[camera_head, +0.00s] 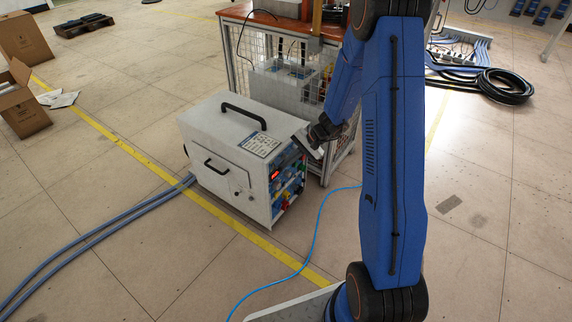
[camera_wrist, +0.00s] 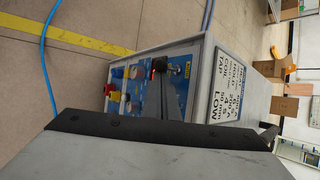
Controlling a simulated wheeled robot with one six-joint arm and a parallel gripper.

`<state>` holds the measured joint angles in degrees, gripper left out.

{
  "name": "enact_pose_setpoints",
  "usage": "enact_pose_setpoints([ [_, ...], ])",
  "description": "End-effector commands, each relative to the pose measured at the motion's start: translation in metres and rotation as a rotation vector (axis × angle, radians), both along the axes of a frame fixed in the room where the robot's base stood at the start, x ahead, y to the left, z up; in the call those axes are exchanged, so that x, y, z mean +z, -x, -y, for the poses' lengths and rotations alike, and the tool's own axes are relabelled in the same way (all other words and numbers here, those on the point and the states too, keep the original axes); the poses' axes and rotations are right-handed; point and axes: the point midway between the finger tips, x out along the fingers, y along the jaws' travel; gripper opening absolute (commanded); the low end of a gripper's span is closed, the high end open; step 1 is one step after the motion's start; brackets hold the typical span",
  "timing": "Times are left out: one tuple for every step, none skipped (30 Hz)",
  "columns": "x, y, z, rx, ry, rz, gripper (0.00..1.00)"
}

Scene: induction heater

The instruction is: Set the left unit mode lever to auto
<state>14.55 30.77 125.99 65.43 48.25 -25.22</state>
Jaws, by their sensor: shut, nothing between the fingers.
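A white heater unit (camera_head: 222,135) with a black top handle stands on the floor in the head view. Its blue control panel (camera_head: 288,183) faces right and carries a red display and several coloured knobs and sockets. In the wrist view the panel (camera_wrist: 135,82) appears turned sideways. I cannot make out the mode lever or its setting among the small controls. My gripper (camera_head: 306,143) is shut and empty at the upper edge of the panel. Part of the panel is hidden behind it, and I cannot tell whether it touches a control.
A wire-mesh bench (camera_head: 240,48) with an orange top stands right behind the unit. A blue cable (camera_head: 318,222) runs across the floor in front. Blue hoses (camera_head: 100,232) lie at the left, and cardboard boxes (camera_head: 22,108) stand farther left. The front floor is mostly clear.

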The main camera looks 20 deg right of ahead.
Motion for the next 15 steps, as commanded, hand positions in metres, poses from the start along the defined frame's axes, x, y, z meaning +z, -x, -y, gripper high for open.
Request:
enact_pose_setpoints([
  [0.0004, 0.0003, -0.0007, 0.002, 0.005, -0.006, 0.00],
  [0.0007, 0.0004, -0.0008, 0.003, 0.007, -0.010, 0.00],
  [0.0009, 0.0003, -0.0010, 0.002, 0.011, -0.017, 0.00],
  [0.0011, 0.0002, -0.0011, 0.002, 0.013, -0.020, 0.00],
  [0.0013, 0.0003, -0.0012, 0.003, 0.016, -0.023, 0.00],
  [0.0015, 0.0004, -0.0013, 0.003, 0.019, -0.029, 0.00],
  [0.0016, 0.0004, -0.0015, 0.003, 0.022, -0.033, 0.00],
  [0.0018, 0.0002, -0.0015, 0.003, 0.024, -0.036, 0.00],
  [0.0022, 0.0001, -0.0016, 0.003, 0.027, -0.040, 0.00],
  [0.0024, 0.0002, -0.0016, 0.003, 0.030, -0.044, 0.00],
  [0.0025, 0.0001, -0.0016, 0.003, 0.032, -0.047, 0.00],
  [0.0027, 0.0000, -0.0015, 0.003, 0.035, -0.051, 0.00],
  [0.0029, -0.0001, -0.0016, 0.003, 0.038, -0.054, 0.00],
  [0.0031, -0.0002, -0.0016, 0.002, 0.040, -0.057, 0.00],
  [0.0033, -0.0003, -0.0015, 0.002, 0.043, -0.061, 0.00],
])
